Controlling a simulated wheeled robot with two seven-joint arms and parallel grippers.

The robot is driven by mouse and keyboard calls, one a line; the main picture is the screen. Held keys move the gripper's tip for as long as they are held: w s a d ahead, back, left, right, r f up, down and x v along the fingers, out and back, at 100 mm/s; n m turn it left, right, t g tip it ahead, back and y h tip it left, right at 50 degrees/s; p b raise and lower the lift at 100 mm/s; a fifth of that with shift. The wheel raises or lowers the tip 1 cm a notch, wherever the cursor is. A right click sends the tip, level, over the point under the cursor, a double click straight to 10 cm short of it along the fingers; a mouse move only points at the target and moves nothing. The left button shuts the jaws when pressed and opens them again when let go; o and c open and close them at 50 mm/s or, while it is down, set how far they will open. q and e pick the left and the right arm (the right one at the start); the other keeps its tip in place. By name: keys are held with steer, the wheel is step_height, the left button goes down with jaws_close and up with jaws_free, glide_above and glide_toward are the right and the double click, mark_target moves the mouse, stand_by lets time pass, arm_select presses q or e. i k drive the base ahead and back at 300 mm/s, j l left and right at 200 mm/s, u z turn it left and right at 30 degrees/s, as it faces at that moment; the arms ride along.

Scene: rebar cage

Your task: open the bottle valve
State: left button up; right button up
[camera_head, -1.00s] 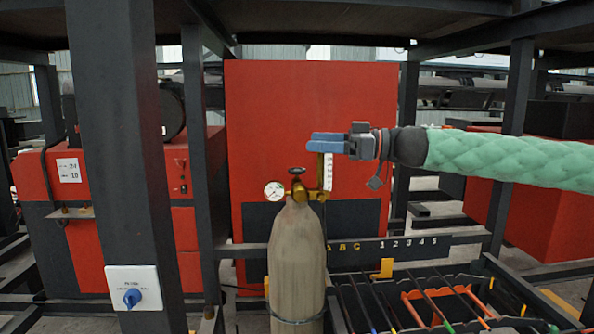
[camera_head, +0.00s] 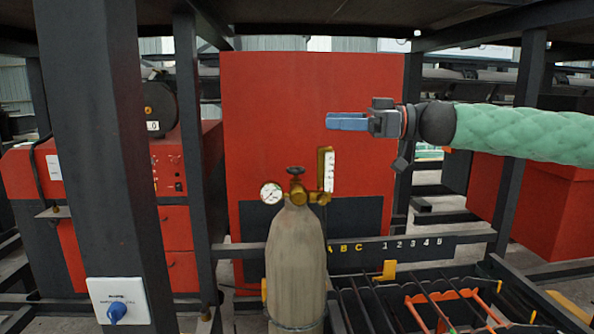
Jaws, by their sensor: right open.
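A grey-beige gas bottle (camera_head: 296,262) stands upright at the centre. On its top is a dark round valve handwheel (camera_head: 296,171) above a brass valve body (camera_head: 300,195). A round white gauge (camera_head: 271,194) sits on the left of the valve. A brass flow meter with a white scale (camera_head: 328,172) rises on its right. My right gripper (camera_head: 340,121), with blue fingers pointing left, is open and empty. It is above and to the right of the handwheel, apart from the valve and flow meter. My left gripper is not in view.
A dark post (camera_head: 105,170) with a white switch box and blue knob (camera_head: 117,311) stands at the left. A red cabinet (camera_head: 250,110) is behind the bottle. A rack with rods (camera_head: 430,305) lies at the lower right. The space above the handwheel is clear.

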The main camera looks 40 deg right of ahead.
mark_target(295, 171)
steer(key=i+l, duration=0.5)
steer(key=l, duration=0.15)
steer(key=i+l, duration=0.45)
steer(key=l, duration=0.15)
